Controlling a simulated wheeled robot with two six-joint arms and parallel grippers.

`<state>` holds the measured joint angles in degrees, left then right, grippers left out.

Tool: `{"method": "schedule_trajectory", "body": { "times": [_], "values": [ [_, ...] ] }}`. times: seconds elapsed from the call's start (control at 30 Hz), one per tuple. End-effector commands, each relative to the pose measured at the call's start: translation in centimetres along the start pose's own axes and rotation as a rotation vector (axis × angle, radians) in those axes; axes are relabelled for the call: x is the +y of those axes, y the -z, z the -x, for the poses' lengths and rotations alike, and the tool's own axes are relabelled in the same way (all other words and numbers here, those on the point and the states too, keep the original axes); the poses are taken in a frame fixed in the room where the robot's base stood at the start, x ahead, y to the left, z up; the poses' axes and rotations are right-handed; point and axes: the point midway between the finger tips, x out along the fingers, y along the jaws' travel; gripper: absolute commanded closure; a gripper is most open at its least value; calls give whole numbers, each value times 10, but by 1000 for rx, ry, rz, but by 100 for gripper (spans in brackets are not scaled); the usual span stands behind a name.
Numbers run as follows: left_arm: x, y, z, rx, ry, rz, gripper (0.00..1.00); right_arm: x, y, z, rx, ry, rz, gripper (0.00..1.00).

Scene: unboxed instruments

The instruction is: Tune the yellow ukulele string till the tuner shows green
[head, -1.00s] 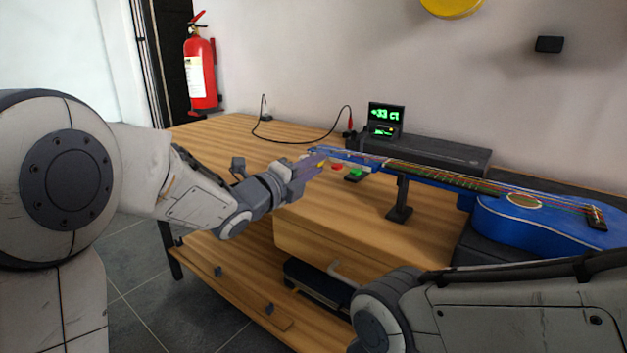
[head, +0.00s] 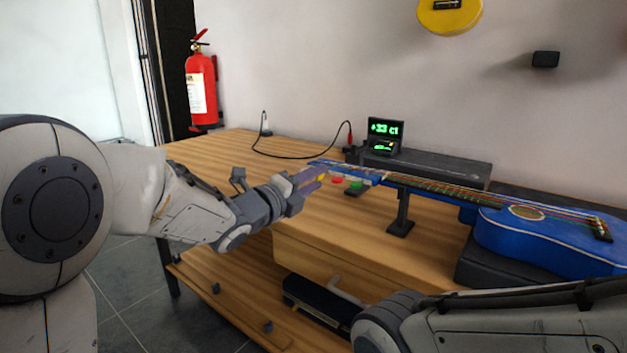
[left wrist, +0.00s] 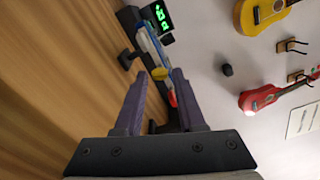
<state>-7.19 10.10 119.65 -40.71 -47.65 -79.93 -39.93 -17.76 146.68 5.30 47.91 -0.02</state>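The blue ukulele (head: 508,238) lies with its body at the right and its neck reaching left to the headstock. Yellow (head: 321,178), red (head: 338,181) and green (head: 356,185) pegs show under the headstock. The tuner (head: 384,133) behind it reads "+33 ct" in green digits; it also shows in the left wrist view (left wrist: 157,16). My left gripper (head: 318,178) is at the yellow peg. In the left wrist view the yellow peg (left wrist: 158,73) sits between the purple fingertips, which stand apart; contact is unclear. My right gripper is out of view.
A dark stand (head: 402,218) props the neck. A black case (head: 430,163) and a cable (head: 290,157) lie behind it on the wooden bench (head: 225,155). A red extinguisher (head: 202,90) hangs at the left. Yellow and red instruments hang on the wall.

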Motion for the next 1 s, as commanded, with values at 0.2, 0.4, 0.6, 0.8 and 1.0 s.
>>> {"method": "schedule_trajectory", "body": {
  "times": [0.2, 0.4, 0.6, 0.8, 1.0],
  "values": [
    [0, -1, 9, -2, -1, 0, 61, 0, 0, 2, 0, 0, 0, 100],
    [-1, -2, 45, -4, -2, 0, 61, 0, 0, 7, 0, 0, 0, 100],
    [-1, -2, 83, -4, -1, 0, 61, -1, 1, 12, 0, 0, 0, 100],
    [0, -1, 102, -2, 0, 0, 61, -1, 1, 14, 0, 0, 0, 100],
    [0, 0, 105, 0, 0, 0, 61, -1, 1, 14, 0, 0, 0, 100]
  ]
}}
